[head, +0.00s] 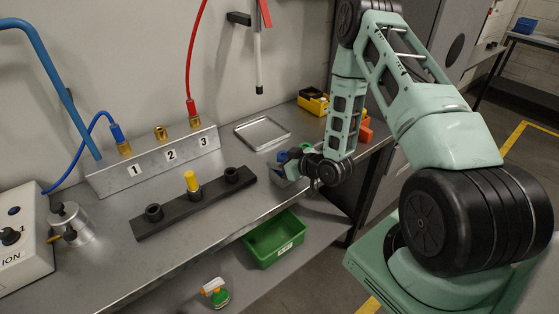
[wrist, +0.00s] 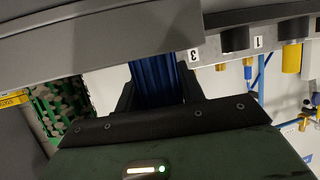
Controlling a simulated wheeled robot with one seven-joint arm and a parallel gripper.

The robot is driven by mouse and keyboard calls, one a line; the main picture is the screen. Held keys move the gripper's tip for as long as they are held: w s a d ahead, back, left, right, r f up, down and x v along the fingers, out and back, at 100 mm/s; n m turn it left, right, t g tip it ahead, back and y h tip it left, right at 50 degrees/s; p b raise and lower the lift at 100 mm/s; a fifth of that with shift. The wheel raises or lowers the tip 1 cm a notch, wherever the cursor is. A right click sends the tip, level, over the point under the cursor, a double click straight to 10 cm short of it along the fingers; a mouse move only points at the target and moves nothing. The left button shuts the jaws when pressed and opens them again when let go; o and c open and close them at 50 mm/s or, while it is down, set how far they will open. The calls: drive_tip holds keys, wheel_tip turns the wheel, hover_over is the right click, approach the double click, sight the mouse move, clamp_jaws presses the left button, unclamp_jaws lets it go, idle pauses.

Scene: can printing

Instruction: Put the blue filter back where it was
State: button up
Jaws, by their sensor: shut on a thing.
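My gripper (head: 288,164) is shut on the blue filter, held above the bench to the right of the black rack. In the wrist view the ribbed blue filter (wrist: 155,82) is between the two dark fingers; its ends are partly hidden. In the head view only a small blue patch (head: 282,156) of it shows. The black rack (head: 173,219) on the bench has three sockets. The left socket (head: 153,212) and right socket (head: 232,174) are empty. A yellow filter (head: 192,182) stands upright in the middle one.
A metal manifold numbered 1, 2, 3 (head: 200,150) stands behind the rack, with blue and red hoses. A shallow metal tray (head: 262,131) lies behind my gripper. A green bin (head: 273,243) and a spray bottle (head: 215,292) stand on the lower shelf.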

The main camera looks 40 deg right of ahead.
drive_tip(key=shift+f, duration=0.35)
drive_tip(key=shift+f, duration=0.1)
drive_tip(key=shift+f, duration=0.15)
drive_tip(key=o, duration=1.1)
drive_tip(key=shift+c, duration=0.2)
